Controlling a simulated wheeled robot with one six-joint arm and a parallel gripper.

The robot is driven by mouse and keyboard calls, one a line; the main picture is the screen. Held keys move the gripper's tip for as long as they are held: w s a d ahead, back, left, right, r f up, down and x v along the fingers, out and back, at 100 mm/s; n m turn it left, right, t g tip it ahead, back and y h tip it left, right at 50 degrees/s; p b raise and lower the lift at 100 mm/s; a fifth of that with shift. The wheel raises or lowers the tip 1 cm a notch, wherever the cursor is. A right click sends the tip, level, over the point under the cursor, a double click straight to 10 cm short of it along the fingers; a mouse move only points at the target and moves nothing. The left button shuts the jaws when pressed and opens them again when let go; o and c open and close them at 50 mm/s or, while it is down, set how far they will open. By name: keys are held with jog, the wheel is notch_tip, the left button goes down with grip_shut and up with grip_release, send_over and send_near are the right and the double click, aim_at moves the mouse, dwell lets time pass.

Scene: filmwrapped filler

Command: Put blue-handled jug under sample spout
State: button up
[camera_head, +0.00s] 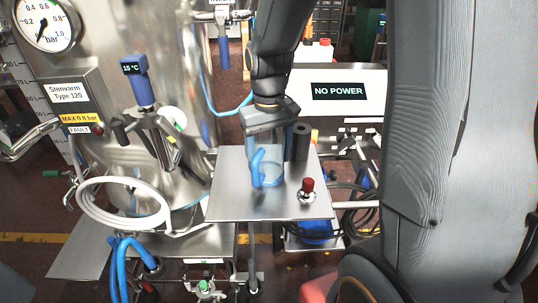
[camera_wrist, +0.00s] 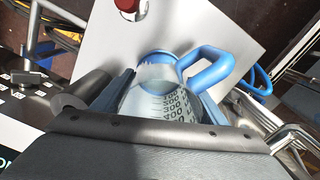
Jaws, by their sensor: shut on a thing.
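The clear jug (camera_head: 270,172) has a blue handle (camera_head: 256,166) on its left side in the head view. It is upright at the steel plate, and I cannot tell whether its base touches the plate. My gripper (camera_head: 268,138) comes down from above and is shut on the jug's upper part. In the wrist view the jug (camera_wrist: 165,98) sits between the fingers, its measuring marks visible and its blue handle (camera_wrist: 215,68) to the upper right. I cannot pick out the sample spout for sure; valve fittings (camera_head: 155,130) stand out from the tank on the left.
The steel plate (camera_head: 228,195) carries a red-topped knob (camera_head: 307,190) at right and a dark cylinder (camera_head: 300,142) behind. A steel tank (camera_head: 110,100) with a gauge (camera_head: 44,22) and coiled white hose (camera_head: 122,203) fills the left. A "NO POWER" panel (camera_head: 338,91) stands behind.

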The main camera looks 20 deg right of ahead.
jog(key=shift+f, duration=0.2)
jog(key=o, duration=0.7)
jog(key=shift+f, duration=0.1)
jog(key=shift+c, duration=0.2)
jog(key=o, duration=0.4)
jog(key=shift+o, duration=0.2)
